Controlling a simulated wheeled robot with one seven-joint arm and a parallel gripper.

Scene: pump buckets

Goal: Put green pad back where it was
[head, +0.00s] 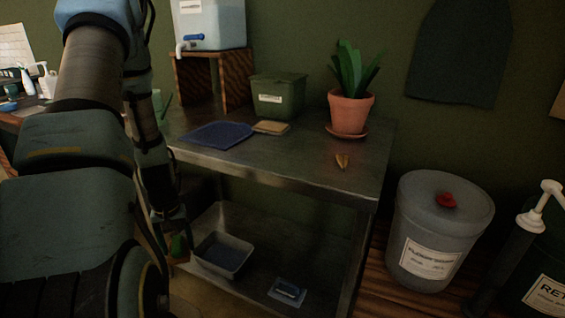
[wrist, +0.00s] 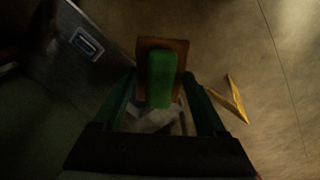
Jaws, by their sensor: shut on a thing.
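The green pad (wrist: 160,78) is between the fingers of my gripper (wrist: 162,100) in the wrist view. A brown-orange flat piece (wrist: 178,46) shows behind the pad; I cannot tell whether it is part of it. In the head view the green pad (head: 179,245) hangs at the end of my arm, just left of a grey bin on the lower shelf. My gripper (head: 178,232) is shut on it there, dark and partly hidden. A whitish, blurred thing shows below the pad in the wrist view.
The metal table (head: 290,160) holds a blue mat (head: 218,135), a tan pad (head: 271,127), a green bin (head: 278,96) and a potted plant (head: 351,108). The lower shelf holds the grey bin (head: 225,258) and a small blue-white item (head: 288,291). A yellow V-shaped mark (wrist: 236,100) is on the floor.

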